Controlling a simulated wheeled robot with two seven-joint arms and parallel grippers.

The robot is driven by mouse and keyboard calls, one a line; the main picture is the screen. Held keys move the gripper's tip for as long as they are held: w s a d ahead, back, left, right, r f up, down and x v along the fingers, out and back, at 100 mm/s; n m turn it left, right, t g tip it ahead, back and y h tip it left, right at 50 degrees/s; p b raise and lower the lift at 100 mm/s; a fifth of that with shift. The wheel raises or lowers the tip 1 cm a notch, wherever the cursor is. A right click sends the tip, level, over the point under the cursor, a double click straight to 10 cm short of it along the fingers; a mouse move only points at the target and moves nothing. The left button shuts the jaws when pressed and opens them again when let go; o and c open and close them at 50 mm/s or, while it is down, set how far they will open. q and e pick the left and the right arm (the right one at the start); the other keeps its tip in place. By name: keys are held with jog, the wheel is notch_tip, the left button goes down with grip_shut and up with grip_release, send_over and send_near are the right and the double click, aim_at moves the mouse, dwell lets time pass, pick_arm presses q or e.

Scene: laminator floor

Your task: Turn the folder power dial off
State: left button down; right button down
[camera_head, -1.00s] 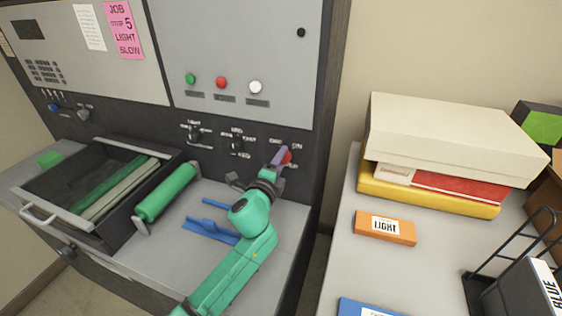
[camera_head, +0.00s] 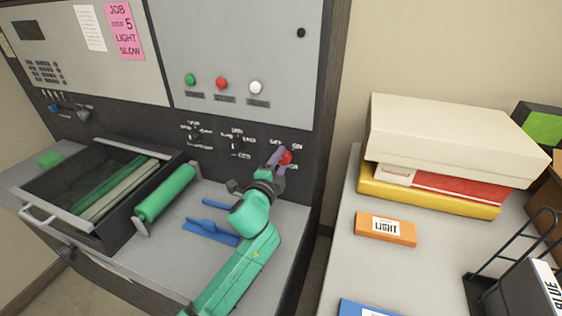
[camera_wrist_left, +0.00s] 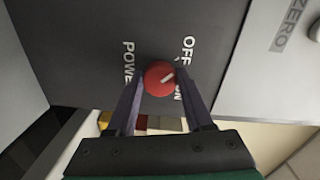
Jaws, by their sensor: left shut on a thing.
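The red power dial (camera_head: 286,157) sits on the dark lower panel of the machine, at its right end. In the left wrist view the dial (camera_wrist_left: 159,78) has a white pointer mark slanting between the OFF and ON labels, with POWER lettered on its other side. My left gripper (camera_head: 278,158) is at the panel, its two purple fingers on either side of the dial. In the left wrist view the gripper (camera_wrist_left: 159,84) is shut on the dial. My right gripper is not in view.
An open black drawer (camera_head: 120,228) with green and pale rolls stands left of my arm, beside a green roller (camera_head: 165,193). Blue parts (camera_head: 210,230) lie on the machine's shelf. A side table at right holds stacked boxes (camera_head: 450,140) and an orange LIGHT box (camera_head: 386,228).

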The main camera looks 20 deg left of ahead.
pick_arm(q)
jog(key=shift+c, duration=1.4)
grip_release()
jog(key=shift+f, duration=0.1)
jog(key=s+a+b, duration=0.1)
jog(key=s+b, duration=0.2)
jog(key=s, duration=1.1)
jog(key=shift+s+r, duration=0.3)
